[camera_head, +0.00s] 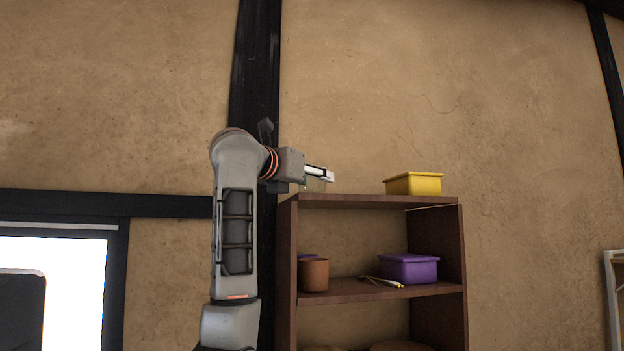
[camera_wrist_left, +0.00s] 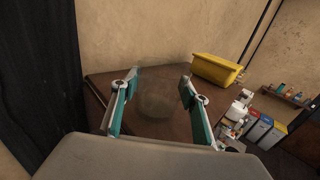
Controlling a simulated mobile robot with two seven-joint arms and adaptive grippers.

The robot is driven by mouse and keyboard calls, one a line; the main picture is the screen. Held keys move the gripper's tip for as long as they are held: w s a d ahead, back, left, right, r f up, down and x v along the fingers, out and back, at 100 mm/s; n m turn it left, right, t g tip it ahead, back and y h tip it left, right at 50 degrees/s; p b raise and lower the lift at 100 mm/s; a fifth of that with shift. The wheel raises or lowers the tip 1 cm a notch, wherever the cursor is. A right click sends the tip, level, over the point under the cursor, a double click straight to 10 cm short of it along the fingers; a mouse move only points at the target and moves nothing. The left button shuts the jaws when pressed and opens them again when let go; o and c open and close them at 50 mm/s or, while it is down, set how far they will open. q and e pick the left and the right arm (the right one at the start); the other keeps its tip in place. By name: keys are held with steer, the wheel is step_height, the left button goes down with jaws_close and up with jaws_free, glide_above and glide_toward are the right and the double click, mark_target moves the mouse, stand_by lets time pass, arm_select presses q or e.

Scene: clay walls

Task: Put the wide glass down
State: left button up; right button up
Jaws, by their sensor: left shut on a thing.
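The wide glass (camera_wrist_left: 156,101) is clear and faint, between the two fingers of my left gripper (camera_wrist_left: 158,92) in the left wrist view. In the head view, the glass (camera_head: 316,185) shows faintly under the gripper's fingers (camera_head: 322,174), at the left end of the brown shelf's top board (camera_head: 365,201). My left gripper is shut on the glass. Its base looks very close to the board; I cannot tell whether it touches. My right gripper is in neither view.
A yellow bin (camera_head: 413,184) stands at the right end of the top board, with bare board between it and the glass. On the shelf below are a brown pot (camera_head: 313,274), a purple bin (camera_head: 408,269) and some thin sticks (camera_head: 382,282). A clay wall stands behind.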

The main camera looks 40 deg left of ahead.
arm_select(q)
steer(key=shift+f, duration=0.1)
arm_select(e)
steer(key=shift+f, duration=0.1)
arm_select(q)
steer(key=o, duration=1)
steer(key=shift+f, duration=0.1)
steer(key=o, duration=0.3)
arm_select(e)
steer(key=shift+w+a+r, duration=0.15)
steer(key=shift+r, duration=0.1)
arm_select(q)
steer(key=shift+s+r, duration=0.15)
steer(key=shift+r, duration=0.1)
steer(key=s+b, duration=0.4)
steer(key=s, duration=0.7)
steer(key=shift+s+d, duration=0.4)
steer(key=shift+d, duration=0.05)
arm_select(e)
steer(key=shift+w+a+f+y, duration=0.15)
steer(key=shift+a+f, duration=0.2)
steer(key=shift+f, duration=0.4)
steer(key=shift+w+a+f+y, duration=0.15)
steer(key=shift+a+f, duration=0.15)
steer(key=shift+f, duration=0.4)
arm_select(q)
steer(key=shift+f, duration=0.1)
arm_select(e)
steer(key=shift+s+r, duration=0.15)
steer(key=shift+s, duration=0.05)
